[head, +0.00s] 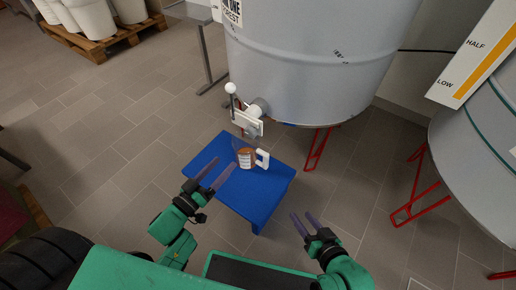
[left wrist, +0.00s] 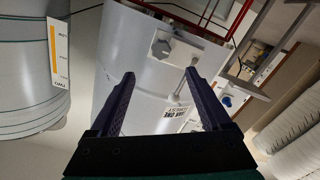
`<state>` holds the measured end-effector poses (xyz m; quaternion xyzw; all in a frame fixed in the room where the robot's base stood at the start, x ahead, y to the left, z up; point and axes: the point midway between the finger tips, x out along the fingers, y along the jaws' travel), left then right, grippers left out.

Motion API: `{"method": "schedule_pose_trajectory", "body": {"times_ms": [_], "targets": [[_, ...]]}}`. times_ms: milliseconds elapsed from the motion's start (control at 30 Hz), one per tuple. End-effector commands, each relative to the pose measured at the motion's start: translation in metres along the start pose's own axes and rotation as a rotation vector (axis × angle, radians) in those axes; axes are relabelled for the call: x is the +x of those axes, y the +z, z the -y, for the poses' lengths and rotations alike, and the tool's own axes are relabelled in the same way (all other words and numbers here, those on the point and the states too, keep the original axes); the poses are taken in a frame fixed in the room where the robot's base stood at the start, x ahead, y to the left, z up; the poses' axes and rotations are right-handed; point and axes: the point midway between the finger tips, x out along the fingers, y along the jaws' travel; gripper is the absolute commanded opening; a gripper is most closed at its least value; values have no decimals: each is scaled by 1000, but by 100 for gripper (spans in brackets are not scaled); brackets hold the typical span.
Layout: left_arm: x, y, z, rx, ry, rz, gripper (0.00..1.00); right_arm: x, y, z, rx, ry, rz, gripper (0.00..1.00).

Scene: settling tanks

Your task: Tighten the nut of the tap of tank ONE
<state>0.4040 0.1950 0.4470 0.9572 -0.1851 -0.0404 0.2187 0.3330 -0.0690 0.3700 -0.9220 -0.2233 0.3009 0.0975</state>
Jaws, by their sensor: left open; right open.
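Tank ONE (head: 300,60) is a large grey tank at the top middle of the head view. Its tap (head: 246,123) sticks out low on its front, with a lever ending in a white ball (head: 230,88). In the left wrist view, upside down, a grey hexagonal nut (left wrist: 163,48) shows at the tap's pale plate (left wrist: 182,50); in the head view I cannot make the nut out clearly. My left gripper (head: 223,164) is open and empty, below and in front of the tap; its fingers (left wrist: 159,76) frame the tank. My right gripper (head: 302,217) is open and empty, further right.
A blue stool (head: 265,198) stands under the tap, bearing a clear jug (head: 246,158) with brown contents and a white handle. Red tank legs (head: 318,148) stand behind it. Another tank (head: 475,150) with a HALF/LOW gauge is at right. A pallet with white tubs (head: 85,20) is far left.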

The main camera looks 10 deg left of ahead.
Motion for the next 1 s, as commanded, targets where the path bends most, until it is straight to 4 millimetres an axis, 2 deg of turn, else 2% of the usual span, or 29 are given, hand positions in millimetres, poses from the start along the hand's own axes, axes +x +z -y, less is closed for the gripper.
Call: {"method": "schedule_pose_trajectory", "body": {"times_ms": [133, 400, 533, 700, 900, 933, 1000], "targets": [[26, -1, 0, 2, 1, -4, 81, 3, 6, 6, 19, -20, -70, 50], [99, 1, 1, 2, 0, -3, 81, 18, 26, -2, 30, -20, -112, 50], [126, 0, 1, 2, -2, -1, 81, 23, 32, -4, 36, -20, -128, 50], [141, -1, 0, 2, -4, 1, 81, 24, 35, -5, 39, -20, -140, 50], [142, -2, 0, 1, -4, 2, 81, 24, 34, -5, 39, -20, -141, 50], [142, -2, 0, 1, -4, 2, 77, 24, 34, -5, 39, -20, -141, 50], [142, -2, 0, 1, -4, 2, 51, 24, 34, -5, 38, -20, -141, 50]]}}
